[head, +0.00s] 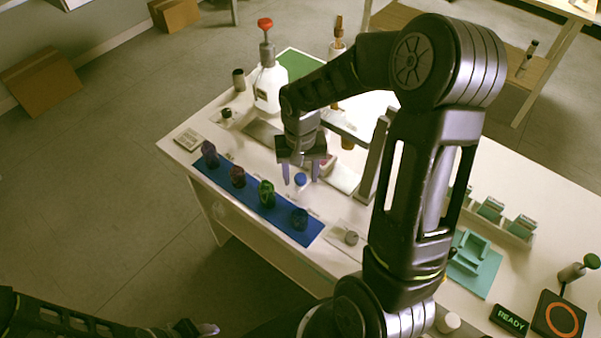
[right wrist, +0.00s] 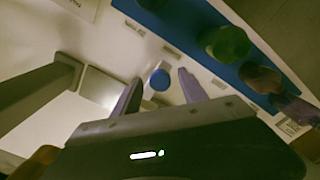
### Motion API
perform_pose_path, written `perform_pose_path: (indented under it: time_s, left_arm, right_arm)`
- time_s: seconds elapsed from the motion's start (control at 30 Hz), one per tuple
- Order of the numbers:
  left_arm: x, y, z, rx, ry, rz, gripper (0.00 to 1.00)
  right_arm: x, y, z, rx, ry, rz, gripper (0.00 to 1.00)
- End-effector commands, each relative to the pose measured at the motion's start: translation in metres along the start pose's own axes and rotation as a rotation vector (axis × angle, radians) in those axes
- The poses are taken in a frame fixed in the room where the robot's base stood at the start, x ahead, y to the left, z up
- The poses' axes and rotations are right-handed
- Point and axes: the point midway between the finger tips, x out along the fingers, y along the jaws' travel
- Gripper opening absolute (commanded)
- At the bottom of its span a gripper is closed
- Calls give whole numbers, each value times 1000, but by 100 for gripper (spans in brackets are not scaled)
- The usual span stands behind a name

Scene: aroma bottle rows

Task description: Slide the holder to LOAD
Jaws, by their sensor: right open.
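My right gripper (head: 301,176) points down over the middle of the table, open, with its purple fingers apart. A round blue knob (head: 301,180) shows between the fingertips; it also shows between them in the right wrist view (right wrist: 160,79). The fingers do not appear to touch it. The knob seems to belong to the holder, but the gripper hides much of that area. A LOAD mark cannot be read. My left gripper (head: 200,328) is at the lower left edge, away from the table; its jaws are unclear.
A blue mat (head: 245,199) with several dark coloured bottles lies along the near edge. A white bottle with a red top (head: 268,85) stands behind. A grey upright post (head: 374,160) stands close right of my gripper. A teal fixture (head: 474,262) and a READY display (head: 511,319) are at right.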

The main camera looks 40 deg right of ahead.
Motion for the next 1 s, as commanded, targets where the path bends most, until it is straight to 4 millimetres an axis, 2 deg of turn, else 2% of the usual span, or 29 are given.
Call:
perform_pose_path:
  time_s: [0.07,0.67,1.0]
  left_arm:
    - [0,0,0,0,0,0,50]
    - [0,0,0,0,0,0,50]
    - [0,0,0,0,0,0,50]
  right_arm:
    - [0,0,0,0,0,0,50]
    - [0,0,0,0,0,0,1]
    - [-1,0,0,0,0,0,0]
